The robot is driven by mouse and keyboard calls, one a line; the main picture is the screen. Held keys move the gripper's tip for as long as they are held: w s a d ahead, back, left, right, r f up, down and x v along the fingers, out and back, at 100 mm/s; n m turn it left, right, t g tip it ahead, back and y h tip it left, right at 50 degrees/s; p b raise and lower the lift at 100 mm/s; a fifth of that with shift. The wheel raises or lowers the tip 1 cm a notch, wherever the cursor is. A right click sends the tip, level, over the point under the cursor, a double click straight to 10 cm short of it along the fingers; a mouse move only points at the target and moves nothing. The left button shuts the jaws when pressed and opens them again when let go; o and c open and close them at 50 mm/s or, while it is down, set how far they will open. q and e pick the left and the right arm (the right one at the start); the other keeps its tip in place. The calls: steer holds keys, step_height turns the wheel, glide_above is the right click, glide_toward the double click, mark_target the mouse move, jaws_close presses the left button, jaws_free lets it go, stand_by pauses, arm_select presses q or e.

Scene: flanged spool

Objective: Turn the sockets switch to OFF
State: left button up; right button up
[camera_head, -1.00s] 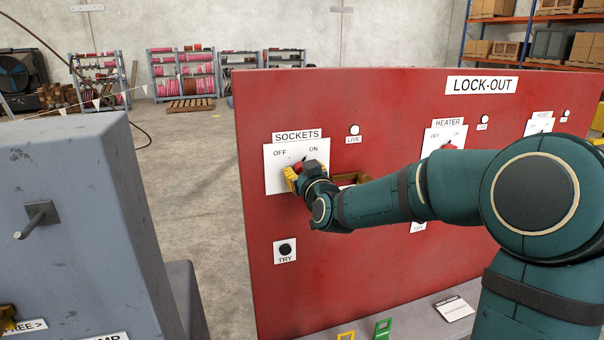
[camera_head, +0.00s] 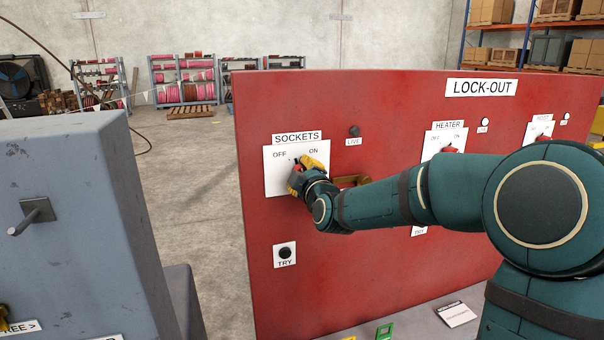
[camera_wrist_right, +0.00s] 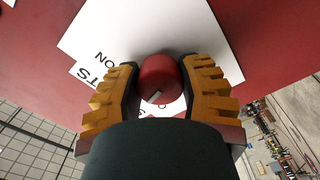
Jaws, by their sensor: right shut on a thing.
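The sockets switch is a red round knob on a white plate (camera_head: 283,184) under the SOCKETS label, with OFF at upper left and ON at upper right. In the right wrist view the red knob (camera_wrist_right: 158,76) sits between the two yellow-and-black fingers of my right gripper (camera_wrist_right: 160,92), which is shut on it. In the head view my right gripper (camera_head: 306,176) covers most of the knob. A pale mark shows on the knob's face in the wrist view. The sockets LIVE lamp (camera_head: 354,131) is dark.
The red LOCK-OUT board (camera_head: 375,105) also carries a heater switch (camera_head: 449,149) and another at far right, both with lit lamps. A TRY button (camera_head: 285,253) is below the sockets plate. A grey cabinet (camera_head: 85,190) stands at left. A green tag (camera_head: 384,331) lies on the ledge.

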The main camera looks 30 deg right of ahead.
steer(key=n+p, duration=0.1)
steer(key=n, duration=0.3)
steer(key=shift+n, duration=0.7)
steer(key=o, duration=1.2)
steer(key=v, duration=1.2)
